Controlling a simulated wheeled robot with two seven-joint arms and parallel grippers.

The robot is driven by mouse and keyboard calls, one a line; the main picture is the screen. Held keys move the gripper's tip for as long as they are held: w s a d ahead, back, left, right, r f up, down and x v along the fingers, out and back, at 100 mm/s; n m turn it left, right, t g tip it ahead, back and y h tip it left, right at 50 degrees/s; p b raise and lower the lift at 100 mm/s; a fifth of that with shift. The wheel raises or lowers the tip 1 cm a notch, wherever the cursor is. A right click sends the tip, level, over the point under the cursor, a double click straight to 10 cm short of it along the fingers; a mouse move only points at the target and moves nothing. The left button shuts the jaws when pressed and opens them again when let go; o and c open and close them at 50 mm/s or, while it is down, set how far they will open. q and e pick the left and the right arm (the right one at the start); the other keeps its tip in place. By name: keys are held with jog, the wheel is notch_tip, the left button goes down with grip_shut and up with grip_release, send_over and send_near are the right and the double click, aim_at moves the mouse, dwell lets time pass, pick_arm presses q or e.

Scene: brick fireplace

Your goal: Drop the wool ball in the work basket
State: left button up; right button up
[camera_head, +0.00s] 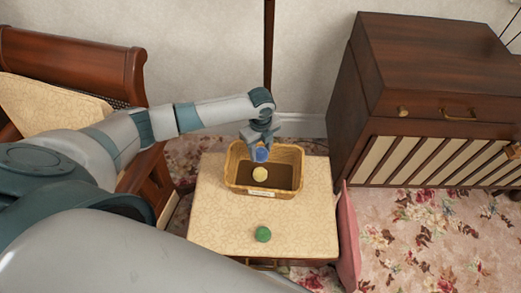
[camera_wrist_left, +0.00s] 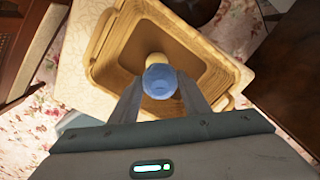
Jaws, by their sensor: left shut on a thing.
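The work basket (camera_head: 240,187) is a tan woven box with a dark inside and a pale label on its front. It stands on a small cloth-covered table. My left gripper (camera_head: 262,150) is over the basket, shut on a blue ball (camera_head: 262,156). In the left wrist view the blue ball (camera_wrist_left: 160,82) sits between the two fingertips, above the basket's opening. A cream ball (camera_head: 260,174) shows within the basket's outline, just below the blue one; whether it rests on the bottom is unclear. A green ball (camera_head: 263,234) lies on the table in front of the basket. My right gripper is not seen.
A dark wooden cabinet (camera_head: 430,70) stands to the right. A wooden bench with a cushion (camera_head: 50,105) is at the left. A pink panel (camera_head: 347,240) stands at the table's right side.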

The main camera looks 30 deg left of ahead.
aim_at(261, 150)
pick_arm(q)
jog(key=o, duration=1.1)
jog(key=shift+r, duration=0.2)
notch_tip(261, 150, up, 17)
jog(key=shift+p, duration=0.4)
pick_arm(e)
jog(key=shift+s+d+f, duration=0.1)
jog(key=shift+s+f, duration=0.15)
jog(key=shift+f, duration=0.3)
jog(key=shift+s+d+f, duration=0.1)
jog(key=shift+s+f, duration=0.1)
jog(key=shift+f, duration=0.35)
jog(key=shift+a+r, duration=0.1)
